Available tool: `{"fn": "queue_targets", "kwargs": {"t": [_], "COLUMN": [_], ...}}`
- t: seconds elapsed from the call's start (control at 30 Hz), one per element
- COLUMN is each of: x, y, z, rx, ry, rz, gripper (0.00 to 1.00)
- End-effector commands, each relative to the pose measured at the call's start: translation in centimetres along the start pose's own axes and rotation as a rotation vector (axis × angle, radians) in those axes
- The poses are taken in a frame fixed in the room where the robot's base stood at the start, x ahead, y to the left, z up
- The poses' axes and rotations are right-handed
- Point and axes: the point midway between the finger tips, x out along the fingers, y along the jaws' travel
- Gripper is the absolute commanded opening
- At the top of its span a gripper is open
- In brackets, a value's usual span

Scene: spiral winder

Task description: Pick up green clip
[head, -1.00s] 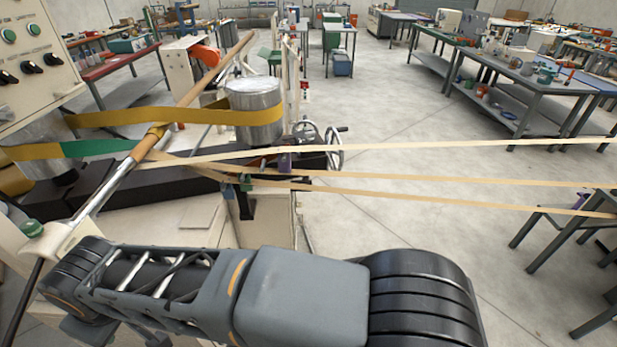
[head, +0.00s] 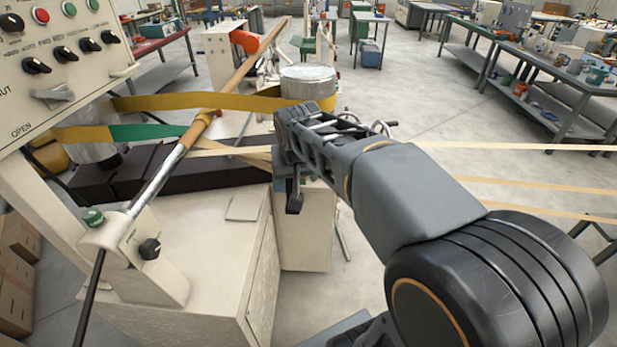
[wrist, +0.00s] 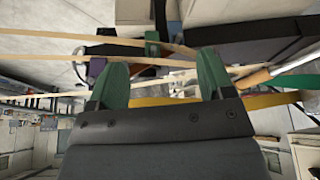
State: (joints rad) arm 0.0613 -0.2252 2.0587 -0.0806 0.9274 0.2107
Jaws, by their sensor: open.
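My gripper (wrist: 163,70) is open and empty, its two green fingers wide apart in the wrist view. The green clip (wrist: 152,46) is a small dark green block on a pale tan band, ahead of the fingertips and between them in the picture. The gripper appears apart from it. A purple clip (wrist: 97,66) sits on a band to its left, close to the left finger. In the head view my arm covers the place of the clips, and the green clip cannot be made out there.
Several tan bands (head: 530,146) stretch to the right. A yellow and green belt (head: 200,102) runs around a metal drum (head: 308,82) and crosses a slanted rod (head: 178,150). A control panel (head: 65,60) stands at the left.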

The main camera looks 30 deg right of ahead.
Motion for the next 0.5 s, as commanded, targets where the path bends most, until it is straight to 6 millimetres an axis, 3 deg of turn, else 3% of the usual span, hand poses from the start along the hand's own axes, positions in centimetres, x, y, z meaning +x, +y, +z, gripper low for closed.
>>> {"fn": "queue_targets", "kwargs": {"t": [0.1,0.2,0.33,0.5], "x": [3.0,5.2,7.4,9.7], "y": [0.9,1.7,2.6,3.3], "z": [-4.8,-7.9,-10.7,-12.4], "rx": [0.088,0.151,0.213,0.251], "ry": [-0.005,-0.003,0.000,0.002], "rz": [0.038,0.065,0.090,0.106], "gripper": [0.74,0.74,0.74,0.74]}}
